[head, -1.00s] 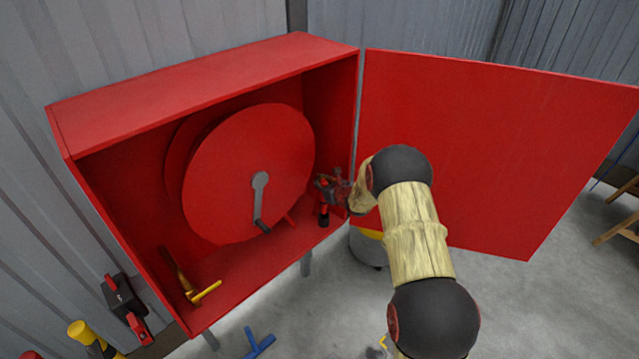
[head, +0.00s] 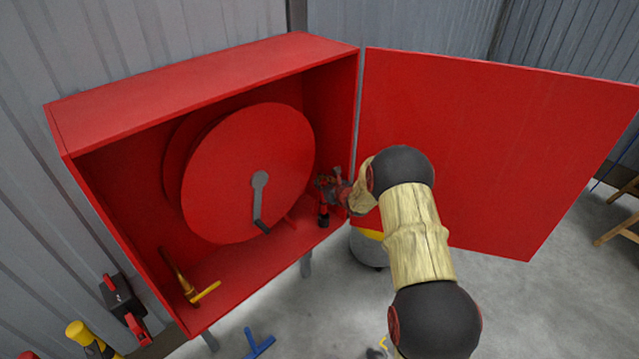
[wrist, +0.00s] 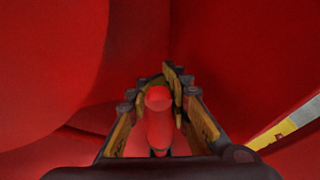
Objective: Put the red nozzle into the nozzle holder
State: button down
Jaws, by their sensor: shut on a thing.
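The red nozzle (wrist: 158,128) is between the two fingers of my gripper (wrist: 158,92) in the wrist view, and the fingers are shut on it. In the head view the nozzle (head: 324,200) shows as a red and black piece hanging at my gripper (head: 330,186), inside the right end of the open red cabinet. It looks roughly upright, with its black end low near the cabinet floor. I cannot tell whether it touches the floor. I cannot make out the nozzle holder; my gripper and the nozzle may hide it.
The red cabinet (head: 205,75) holds a large red reel (head: 235,165) with a grey crank (head: 259,205) close left of my gripper. The open red door (head: 480,150) stands right. A grey bin (head: 368,248) is below.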

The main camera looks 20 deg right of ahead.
notch_tip(320, 180, down, 6)
jog(key=b, duration=0.5)
jog(key=shift+b, duration=0.35)
jog(key=c, duration=1.9)
grip_release()
jog(key=o, duration=0.4)
jog(key=shift+c, duration=0.2)
jog(key=shift+f, duration=0.15)
jog(key=shift+s, duration=0.15)
jog(key=v, duration=1.2)
